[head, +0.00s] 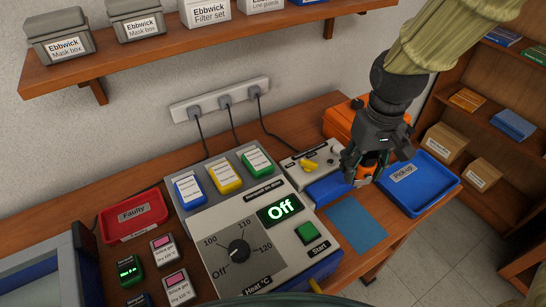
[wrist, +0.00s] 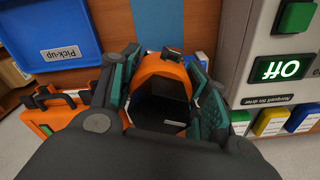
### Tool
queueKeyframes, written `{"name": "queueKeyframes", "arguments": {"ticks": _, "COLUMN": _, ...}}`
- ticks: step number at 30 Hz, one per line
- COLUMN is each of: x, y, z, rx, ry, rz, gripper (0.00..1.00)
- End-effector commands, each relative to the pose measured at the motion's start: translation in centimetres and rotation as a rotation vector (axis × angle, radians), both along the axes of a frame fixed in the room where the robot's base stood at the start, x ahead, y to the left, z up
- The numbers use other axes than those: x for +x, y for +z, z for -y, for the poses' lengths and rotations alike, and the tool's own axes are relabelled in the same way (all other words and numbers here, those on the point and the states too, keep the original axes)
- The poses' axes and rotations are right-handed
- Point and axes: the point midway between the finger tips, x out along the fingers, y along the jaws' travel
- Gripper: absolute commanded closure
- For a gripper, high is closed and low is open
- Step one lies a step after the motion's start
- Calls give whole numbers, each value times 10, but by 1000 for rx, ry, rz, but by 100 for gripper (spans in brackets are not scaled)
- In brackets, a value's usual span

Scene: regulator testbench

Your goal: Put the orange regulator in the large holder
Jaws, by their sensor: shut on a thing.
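My gripper (head: 366,167) is shut on the orange regulator (head: 364,176), above the right part of the bench. In the wrist view the regulator (wrist: 163,72) is an orange rounded shell with a dark hollow, between the two teal-padded fingers (wrist: 165,92). The fingers hide its sides. No label that I can read names a large holder. A blue block (head: 328,189) stands beside the small grey unit with a yellow knob (head: 310,165), just left of the gripper; I cannot tell whether it is the holder.
The blue Pick-up tray (head: 437,188) is right of the gripper and looks empty. A blue mat (head: 355,224) lies bare in front. The heater unit (head: 225,230) reads Off. A red Faulty tray (head: 134,215) is left. An orange case (head: 343,121) stands behind. Shelves hang above.

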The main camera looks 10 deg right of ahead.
Motion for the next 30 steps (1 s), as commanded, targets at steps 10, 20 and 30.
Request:
{"name": "queueKeyframes", "arguments": {"ticks": 10, "x": 33, "y": -16, "z": -14, "rx": 85, "ry": -1, "rz": 197, "gripper": 97}}
{"name": "queueKeyframes", "arguments": {"ticks": 20, "x": 54, "y": -11, "z": -21, "rx": 99, "ry": 0, "rz": 242, "gripper": 97}}
{"name": "queueKeyframes", "arguments": {"ticks": 30, "x": 81, "y": -15, "z": -33, "rx": 99, "ry": 1, "rz": 244, "gripper": 97}}
